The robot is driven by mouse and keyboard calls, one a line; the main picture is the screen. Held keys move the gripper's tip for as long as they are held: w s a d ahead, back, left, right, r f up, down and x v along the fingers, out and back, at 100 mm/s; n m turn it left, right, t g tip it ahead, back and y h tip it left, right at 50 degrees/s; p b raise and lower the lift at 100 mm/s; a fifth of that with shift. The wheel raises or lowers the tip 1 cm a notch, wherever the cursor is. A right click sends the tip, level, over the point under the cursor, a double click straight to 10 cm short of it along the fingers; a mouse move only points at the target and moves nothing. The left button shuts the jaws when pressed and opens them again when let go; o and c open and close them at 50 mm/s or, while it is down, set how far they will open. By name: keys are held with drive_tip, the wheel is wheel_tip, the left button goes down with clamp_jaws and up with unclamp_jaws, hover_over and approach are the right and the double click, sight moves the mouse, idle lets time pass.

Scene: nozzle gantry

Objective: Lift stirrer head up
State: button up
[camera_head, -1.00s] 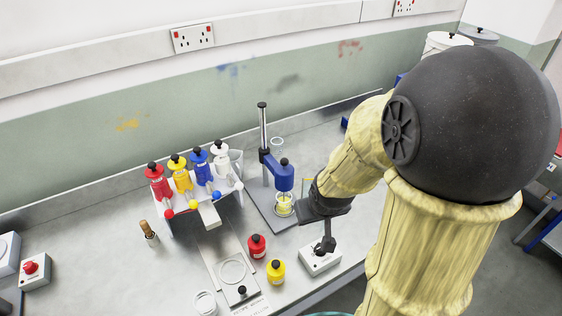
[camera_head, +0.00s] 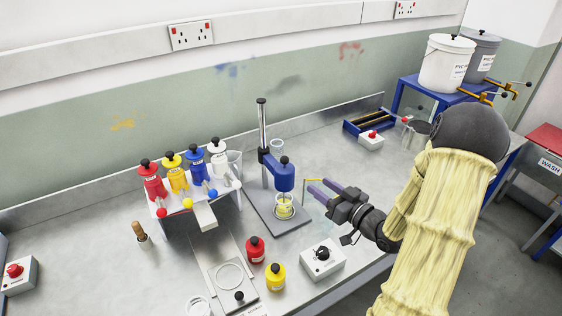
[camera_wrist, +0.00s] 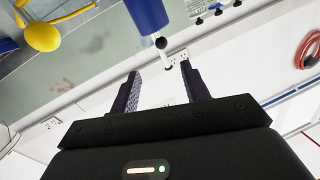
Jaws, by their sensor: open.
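The stirrer head (camera_head: 284,177) is a blue cylinder with a black knob on top, carried by a blue arm on an upright metal post (camera_head: 262,125). Its lower end is at a glass beaker (camera_head: 285,207) of yellow liquid on the grey stand base (camera_head: 262,212). My gripper (camera_head: 314,191) is open and empty, just right of the stirrer head, its fingers pointing left toward it. In the wrist view a blue cylinder, seemingly the stirrer head (camera_wrist: 147,14), shows beyond the open fingers (camera_wrist: 160,85), not between them.
A white control box with a black knob (camera_head: 322,260) stands below my gripper. Red (camera_head: 255,249) and yellow (camera_head: 275,276) bottles stand in front of the stirrer. A rack of coloured bottles (camera_head: 196,218) is to the left.

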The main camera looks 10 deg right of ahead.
drive_tip(key=shift+r, duration=0.1)
drive_tip(key=shift+a, duration=0.1)
drive_tip(key=p, duration=0.5)
approach(281, 165)
drive_tip(key=w+a+r, duration=0.1)
drive_tip(key=w, duration=0.2)
drive_tip(key=w+a, duration=0.2)
drive_tip(key=w, duration=0.1)
drive_tip(key=w+a+r, duration=0.1)
drive_tip(key=w+a, duration=0.1)
drive_tip(key=w, duration=0.1)
drive_tip(key=shift+r, duration=0.35)
clamp_jaws()
drive_tip(key=shift+d+r, duration=0.1)
drive_tip(key=shift+d, duration=0.05)
